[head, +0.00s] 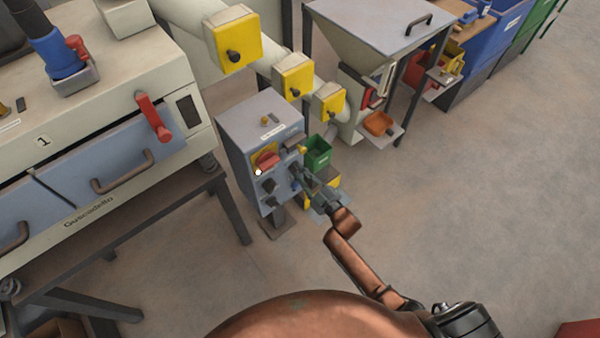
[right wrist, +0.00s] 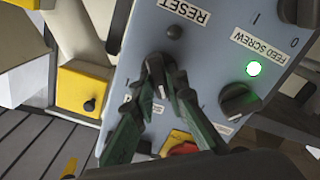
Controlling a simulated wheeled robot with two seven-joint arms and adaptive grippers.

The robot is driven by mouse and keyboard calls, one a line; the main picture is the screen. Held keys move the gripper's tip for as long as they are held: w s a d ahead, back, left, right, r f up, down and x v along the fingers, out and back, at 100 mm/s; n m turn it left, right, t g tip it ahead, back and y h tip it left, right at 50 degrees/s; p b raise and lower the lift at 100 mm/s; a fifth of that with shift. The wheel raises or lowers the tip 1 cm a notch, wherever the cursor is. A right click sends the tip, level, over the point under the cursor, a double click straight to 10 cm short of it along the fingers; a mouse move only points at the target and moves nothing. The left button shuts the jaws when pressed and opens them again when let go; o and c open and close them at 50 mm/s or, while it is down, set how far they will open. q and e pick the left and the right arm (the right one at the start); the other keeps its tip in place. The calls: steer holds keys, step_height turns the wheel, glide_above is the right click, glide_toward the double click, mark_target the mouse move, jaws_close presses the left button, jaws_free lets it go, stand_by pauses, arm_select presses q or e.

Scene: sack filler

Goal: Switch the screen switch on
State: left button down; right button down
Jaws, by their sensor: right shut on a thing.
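The grey control box (head: 258,130) stands on a post in the middle of the head view. My right gripper (head: 304,178) is at the right part of its front panel. In the right wrist view, my right gripper (right wrist: 162,80) is shut on a dark knob (right wrist: 160,65), its fingers on either side of it. I take this knob for the screen switch. Its label is mostly hidden by the fingers, and its setting cannot be read. My left gripper is not in view.
The feed screw knob (right wrist: 240,98) sits beside the gripper, with a lit green-white lamp (right wrist: 254,68) near it. A RESET button (right wrist: 174,32) and a red-and-yellow switch (head: 265,158) are also close. A green bin (head: 318,152) stands right behind the box. Floor at right is free.

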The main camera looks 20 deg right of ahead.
steer(key=shift+r+m+p, duration=0.2)
steer(key=shift+m+p, duration=0.3)
steer(key=shift+m, duration=0.1)
steer(key=shift+m+p, duration=0.3)
steer(key=shift+m, duration=0.1)
steer(key=shift+m+p, duration=0.6)
steer(key=shift+m, duration=0.3)
steer(key=shift+m+p, duration=0.55)
steer(key=shift+m, duration=0.35)
steer(key=m+p, duration=0.1)
steer(key=m, duration=0.3)
steer(key=shift+w+d+m+p, duration=0.1)
steer(key=shift+d+m+p, duration=0.05)
steer(key=shift+m+p, duration=0.2)
arm_select(q)
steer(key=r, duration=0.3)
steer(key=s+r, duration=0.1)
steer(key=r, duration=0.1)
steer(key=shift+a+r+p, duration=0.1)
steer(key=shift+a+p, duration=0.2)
steer(key=shift+p, duration=0.05)
arm_select(e)
steer(key=m, duration=0.5)
steer(key=shift+f, duration=0.2)
steer(key=c, duration=1.9)
jaws_free()
steer(key=shift+c, duration=0.2)
